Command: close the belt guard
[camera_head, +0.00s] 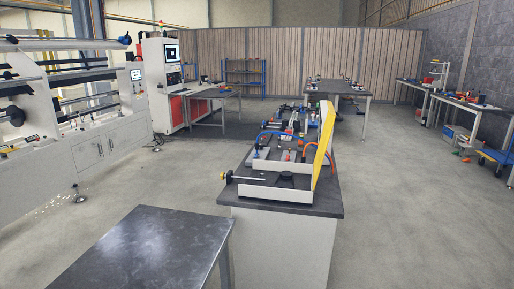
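A yellow panel (324,145), which looks like the belt guard, stands raised and nearly upright along the right side of the strip feed rack. The rack (281,168) sits on a dark-topped bench (315,210) with a pale body in the middle of the view. It has low light-grey walls, and a rod with a black knob (229,177) sticks out at its left. Blue and orange parts (274,135) show behind the front wall. The panel's hinge is too small to make out. My gripper is not in view.
A dark table (150,250) stands at the front left, close to the bench. A large grey machine (105,150) fills the left side. More worktables stand at the back and right. The floor (410,220) right of the bench is clear.

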